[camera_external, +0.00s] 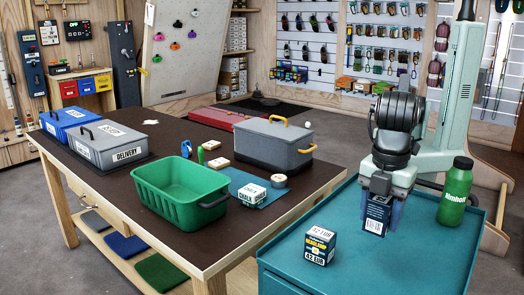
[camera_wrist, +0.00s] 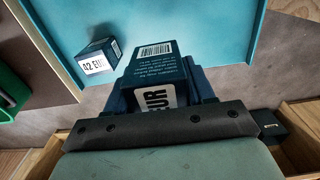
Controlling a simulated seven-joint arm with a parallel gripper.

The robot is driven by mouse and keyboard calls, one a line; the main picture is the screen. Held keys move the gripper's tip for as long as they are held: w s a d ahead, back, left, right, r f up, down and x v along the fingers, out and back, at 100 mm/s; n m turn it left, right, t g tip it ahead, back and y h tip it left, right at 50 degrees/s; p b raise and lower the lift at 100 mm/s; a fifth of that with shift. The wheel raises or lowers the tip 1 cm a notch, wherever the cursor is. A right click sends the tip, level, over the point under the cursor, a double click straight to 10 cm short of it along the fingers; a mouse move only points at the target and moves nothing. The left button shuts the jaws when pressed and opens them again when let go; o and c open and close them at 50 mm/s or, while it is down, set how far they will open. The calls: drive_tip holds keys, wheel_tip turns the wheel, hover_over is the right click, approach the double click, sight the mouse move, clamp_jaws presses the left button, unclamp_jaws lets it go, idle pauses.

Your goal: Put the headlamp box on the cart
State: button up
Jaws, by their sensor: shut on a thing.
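My gripper (camera_external: 380,208) is over the teal cart (camera_external: 345,262), pointing down. It is shut on a dark blue headlamp box (camera_external: 376,226), whose white barcode label faces the outside camera. In the wrist view the held box (camera_wrist: 160,62) sits between the fingers, with a barcode and a large "EUR" print showing. I cannot tell whether its underside touches the cart top. A second headlamp box (camera_external: 319,245), dark blue with a yellow and white print, stands on the cart to the left of my gripper. It also shows in the wrist view (camera_wrist: 98,60).
A green bottle (camera_external: 455,192) stands on the cart right of my gripper. The brown table (camera_external: 130,205) to the left holds a green crate (camera_external: 172,190), a grey lidded case (camera_external: 273,143) and a chalk box (camera_external: 248,193). The cart's front right is bare.

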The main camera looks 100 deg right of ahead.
sight(368, 277)
wheel_tip(368, 277, down, 13)
drive_tip(key=shift+r, duration=0.1)
idle(0.7)
drive_tip(key=o, duration=1.1)
drive_tip(key=shift+f, duration=0.2)
wheel_tip(368, 277, up, 12)
drive_tip(key=shift+r, duration=0.15)
